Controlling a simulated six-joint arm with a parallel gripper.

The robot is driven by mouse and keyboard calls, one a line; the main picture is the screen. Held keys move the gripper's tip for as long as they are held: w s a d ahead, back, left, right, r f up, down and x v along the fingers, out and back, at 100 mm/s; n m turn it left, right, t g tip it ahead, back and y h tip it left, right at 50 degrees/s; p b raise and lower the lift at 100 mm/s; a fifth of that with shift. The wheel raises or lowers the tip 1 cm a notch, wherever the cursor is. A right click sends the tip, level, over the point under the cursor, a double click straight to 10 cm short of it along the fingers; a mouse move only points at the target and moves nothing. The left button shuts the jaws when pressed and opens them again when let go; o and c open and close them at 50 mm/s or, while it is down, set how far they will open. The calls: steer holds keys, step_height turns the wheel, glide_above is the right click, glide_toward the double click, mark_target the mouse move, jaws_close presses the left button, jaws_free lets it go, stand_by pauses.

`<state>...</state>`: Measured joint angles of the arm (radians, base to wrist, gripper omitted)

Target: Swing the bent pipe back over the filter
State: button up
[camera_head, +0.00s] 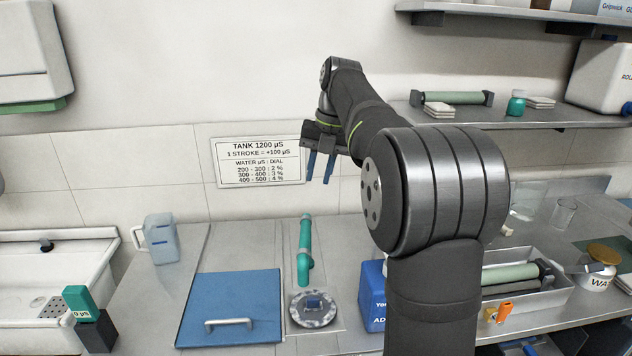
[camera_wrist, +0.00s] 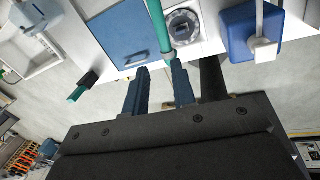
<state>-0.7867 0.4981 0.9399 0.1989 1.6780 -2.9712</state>
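The teal bent pipe (camera_head: 304,250) stands on the counter between the blue panel and my arm. Its lower end in the head view shows just behind the round filter (camera_head: 328,312), which has a grey rim and a blue centre. In the wrist view the pipe (camera_wrist: 159,25) passes left of the filter (camera_wrist: 196,20), and the filter's face shows uncovered.
A blue panel with a handle (camera_head: 230,295) lies left of the pipe. A blue container (camera_head: 372,290) stands right of the filter, partly behind my arm. A translucent jug (camera_head: 162,240) and a sink (camera_head: 60,275) are at left. Shelves (camera_head: 500,115) hang at right.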

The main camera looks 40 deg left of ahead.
mark_target(301, 239)
steer(key=shift+s+f+m, duration=0.1)
steer(key=shift+f+m, duration=0.3)
steer(key=shift+m, duration=0.1)
steer(key=c, duration=0.4)
steer(key=f+m+g+y, duration=0.1)
steer(key=f+m, duration=0.1)
steer(key=m, duration=0.1)
steer(key=s+f+m+g+y, duration=0.1)
steer(key=f+m, duration=0.1)
steer(key=m, duration=0.2)
steer(key=f+m+g+y, duration=0.1)
steer(key=f+m, duration=0.1)
steer(key=m, duration=0.2)
steer(key=shift+s+a, duration=0.15)
steer(key=shift+s, duration=0.25)
jaws_close()
steer(key=shift+s+a+f+m+g+y, duration=0.15)
steer(key=shift+s+a+f+m+y, duration=0.25)
steer(key=shift+f+m, duration=0.9)
steer(key=shift+s+a+f+m+g+y, duration=0.1)
steer(key=shift+s+a+f+m+y, duration=0.4)
steer(key=shift+f, duration=1.45)
steer(key=shift+s+a+f+m+g+y, duration=0.15)
steer(key=shift+s+a+f+m, duration=0.1)
steer(key=shift+f+m, duration=1.1)
steer(key=shift+w+f+n, duration=0.1)
steer(key=shift+f+n, duration=0.15)
